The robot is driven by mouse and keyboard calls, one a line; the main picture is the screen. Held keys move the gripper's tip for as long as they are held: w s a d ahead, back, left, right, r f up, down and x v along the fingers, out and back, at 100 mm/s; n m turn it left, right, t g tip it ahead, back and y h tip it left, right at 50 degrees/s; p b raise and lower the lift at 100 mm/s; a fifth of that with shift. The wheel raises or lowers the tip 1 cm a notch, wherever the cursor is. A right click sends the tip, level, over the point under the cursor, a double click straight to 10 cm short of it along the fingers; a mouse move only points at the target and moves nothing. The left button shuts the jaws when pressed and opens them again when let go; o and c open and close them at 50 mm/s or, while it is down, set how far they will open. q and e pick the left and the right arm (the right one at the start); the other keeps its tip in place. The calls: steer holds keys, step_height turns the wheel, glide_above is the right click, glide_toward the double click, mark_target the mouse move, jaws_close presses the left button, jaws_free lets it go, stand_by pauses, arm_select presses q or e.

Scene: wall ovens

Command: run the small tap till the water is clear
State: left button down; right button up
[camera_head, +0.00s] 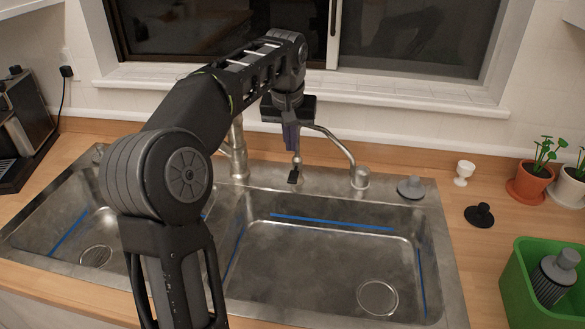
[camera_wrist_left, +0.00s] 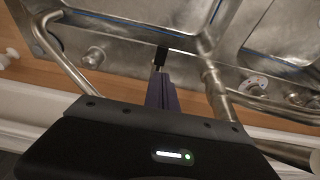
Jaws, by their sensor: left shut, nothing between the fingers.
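I see no stream of water. My left gripper points down over the sink's back ledge, left of the tap's base. Its fingers are shut and empty, and they also show in the left wrist view (camera_wrist_left: 160,58). Contact with the tap cannot be told. My right gripper is not in view.
A larger tap (camera_head: 237,150) stands left of my gripper. The right basin (camera_head: 320,255) is empty, with a round drain.

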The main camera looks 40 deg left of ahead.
mark_target(292, 181)
arm_select(q)
steer(key=x, duration=0.6)
steer(key=s+x, duration=0.1)
steer(key=x, duration=0.2)
steer(key=shift+d+f+p, duration=0.25)
steer(key=shift+f+p, duration=0.05)
steer(key=shift+p, duration=0.1)
steer(key=shift+f+b, duration=0.25)
steer(key=shift+b, duration=0.25)
steer(key=f+t+b, duration=0.1)
steer(key=b, duration=0.3)
steer(key=t+y+b, duration=0.1)
steer(key=b, duration=0.3)
steer(key=s+f+t+b, duration=0.1)
steer(key=b, duration=0.4)
steer(key=shift+d+f+y, duration=0.25)
steer(key=shift+f+y, duration=0.05)
steer(key=shift+y, duration=0.1)
steer(key=shift+r+p, duration=0.3)
steer(key=shift+r, duration=0.1)
stand_by(4.1)
